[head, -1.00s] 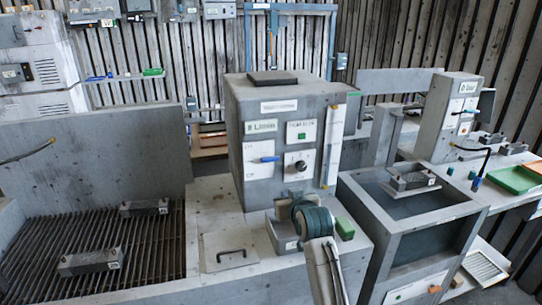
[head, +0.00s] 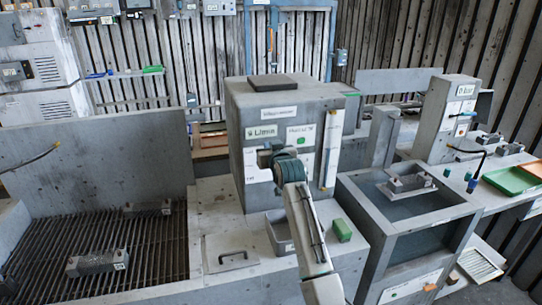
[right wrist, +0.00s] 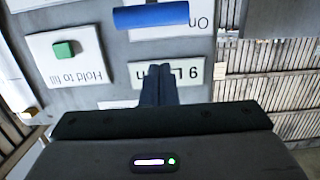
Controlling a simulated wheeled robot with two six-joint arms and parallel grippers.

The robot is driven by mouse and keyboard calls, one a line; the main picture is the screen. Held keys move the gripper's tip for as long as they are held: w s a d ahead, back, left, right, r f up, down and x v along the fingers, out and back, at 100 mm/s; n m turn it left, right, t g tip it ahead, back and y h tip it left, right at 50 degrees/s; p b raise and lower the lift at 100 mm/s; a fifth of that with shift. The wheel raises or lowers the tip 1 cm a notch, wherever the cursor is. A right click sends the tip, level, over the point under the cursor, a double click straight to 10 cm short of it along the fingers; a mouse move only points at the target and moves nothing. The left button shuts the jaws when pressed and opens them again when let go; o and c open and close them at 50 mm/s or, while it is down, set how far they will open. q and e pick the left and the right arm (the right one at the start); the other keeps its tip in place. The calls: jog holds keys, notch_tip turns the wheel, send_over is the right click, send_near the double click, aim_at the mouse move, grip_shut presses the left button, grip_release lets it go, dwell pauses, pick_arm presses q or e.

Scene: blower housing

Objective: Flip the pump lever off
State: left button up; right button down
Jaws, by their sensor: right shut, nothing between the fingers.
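The pump lever has a blue handle (right wrist: 151,17), seen at the top of the right wrist view, which is upside down. It lies level across a white plate marked "On" (right wrist: 200,24). In the head view my right gripper (head: 278,158) is in front of the grey pump housing (head: 252,100) and hides the lever. In the right wrist view my right gripper's dark fingers (right wrist: 159,82) are shut and empty. They overlap the "L/min" plate (right wrist: 192,72), with a gap in the picture between their tips and the handle. My left gripper is not in view.
A green button (right wrist: 63,48) on a "Hold to fill" plate is beside the lever. A green block (head: 341,230) and a grey open box (head: 280,232) are on the ledge below. A tank (head: 405,235) stands right, a slatted grate (head: 150,245) left.

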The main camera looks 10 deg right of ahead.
jog(key=shift+s+f+p, duration=0.3)
jog(key=shift+f+p, duration=0.05)
jog(key=shift+f, duration=0.25)
jog(key=shift+s+f+p, duration=0.25)
jog(key=shift+f+p, duration=0.05)
jog(key=shift+f, duration=0.25)
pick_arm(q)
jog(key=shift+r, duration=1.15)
pick_arm(e)
jog(key=shift+s+f, duration=0.45)
jog(key=shift+f, duration=0.2)
jog(key=shift+w+f, duration=0.1)
